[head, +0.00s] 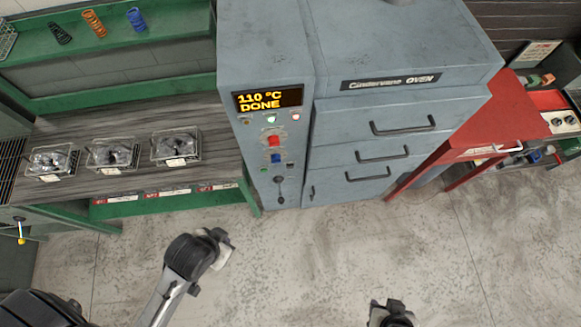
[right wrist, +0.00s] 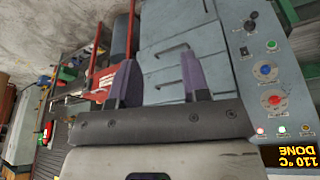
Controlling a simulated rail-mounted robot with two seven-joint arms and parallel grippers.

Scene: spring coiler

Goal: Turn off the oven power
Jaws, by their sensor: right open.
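The grey oven (head: 410,100) stands at the centre with a control panel (head: 259,176) on its left. The display (head: 267,99) reads 110 °C DONE. In the right wrist view the panel is upside down at the right, showing the red button (right wrist: 274,99), blue button (right wrist: 265,68) and dark switch (right wrist: 250,20). My right gripper (right wrist: 156,62) is open and empty, facing the oven drawers, apart from the panel. My left gripper (head: 218,246) is left of it; its fingers are unclear.
A dark bench (head: 75,195) with several wire baskets stands left of the oven. Three drawer handles (head: 403,126) stick out from the oven front. The floor (head: 320,255) before the oven is clear apart from my arms.

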